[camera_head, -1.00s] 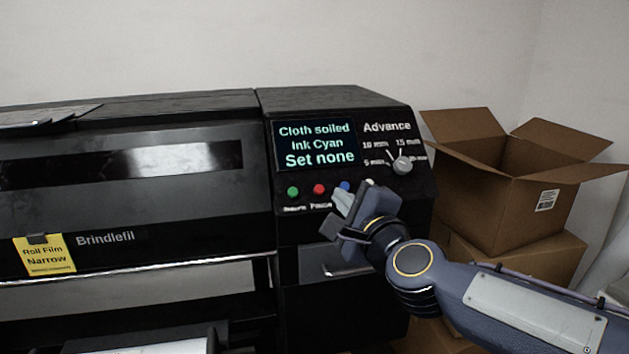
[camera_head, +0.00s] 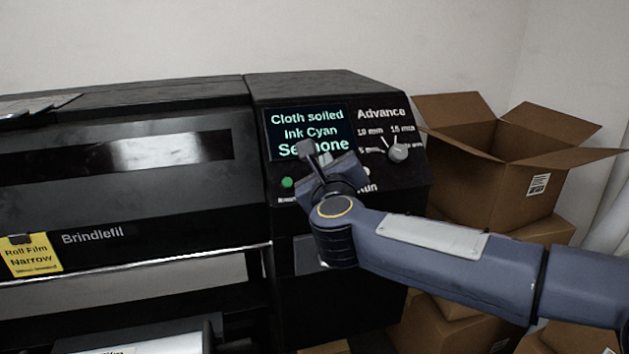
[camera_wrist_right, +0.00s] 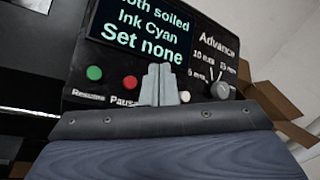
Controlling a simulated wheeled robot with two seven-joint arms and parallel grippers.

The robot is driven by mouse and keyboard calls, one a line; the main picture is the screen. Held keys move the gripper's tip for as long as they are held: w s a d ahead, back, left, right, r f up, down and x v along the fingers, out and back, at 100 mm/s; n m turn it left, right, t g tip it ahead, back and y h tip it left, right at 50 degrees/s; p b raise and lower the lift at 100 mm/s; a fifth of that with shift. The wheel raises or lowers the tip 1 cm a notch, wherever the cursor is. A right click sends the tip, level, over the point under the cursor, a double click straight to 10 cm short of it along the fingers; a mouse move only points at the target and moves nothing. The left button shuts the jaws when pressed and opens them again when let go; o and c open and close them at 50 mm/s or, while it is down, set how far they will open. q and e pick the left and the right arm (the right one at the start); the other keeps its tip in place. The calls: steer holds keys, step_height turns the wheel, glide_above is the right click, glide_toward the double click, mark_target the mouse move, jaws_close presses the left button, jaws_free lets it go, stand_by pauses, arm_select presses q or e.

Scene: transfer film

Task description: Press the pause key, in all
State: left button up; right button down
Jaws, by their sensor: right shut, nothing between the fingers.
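The printer's control panel (camera_head: 276,165) carries a row of small round keys. The red key (camera_wrist_right: 129,83) has the "Pause" label (camera_wrist_right: 123,101) under it in the right wrist view; in the head view my right gripper hides it. My right gripper (camera_head: 308,153) is shut and empty in front of the panel. Its fingertips (camera_wrist_right: 158,72) show in the right wrist view just right of the red key and appear over the screen's lower edge. I cannot tell whether they touch the panel. My left gripper is not in view.
The green key (camera_head: 287,182) is left of my gripper; a white key (camera_wrist_right: 184,97) is right of it. The screen (camera_wrist_right: 139,30) reads "Cloth soiled, Ink Cyan, Set none". The Advance knob (camera_head: 398,153) is at right.

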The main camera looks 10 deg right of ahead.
steer(key=w+f+b, duration=0.3)
steer(key=w+f, duration=0.2)
steer(key=shift+w+f+b, duration=0.15)
steer(key=shift+f+b, duration=0.05)
steer(key=shift+b, duration=0.1)
steer(key=shift+a, duration=0.1)
stand_by(1.8)
steer(key=shift+w+f+b, duration=0.3)
steer(key=shift+b, duration=0.05)
steer(key=shift+w+f+b, duration=0.3)
steer(key=shift+b, duration=0.1)
stand_by(0.6)
steer(key=shift+r, duration=0.1)
stand_by(0.4)
steer(key=shift+s+r, duration=0.5)
steer(key=shift+s, duration=0.1)
steer(key=shift+r+p, duration=0.1)
steer(key=shift+p, duration=0.25)
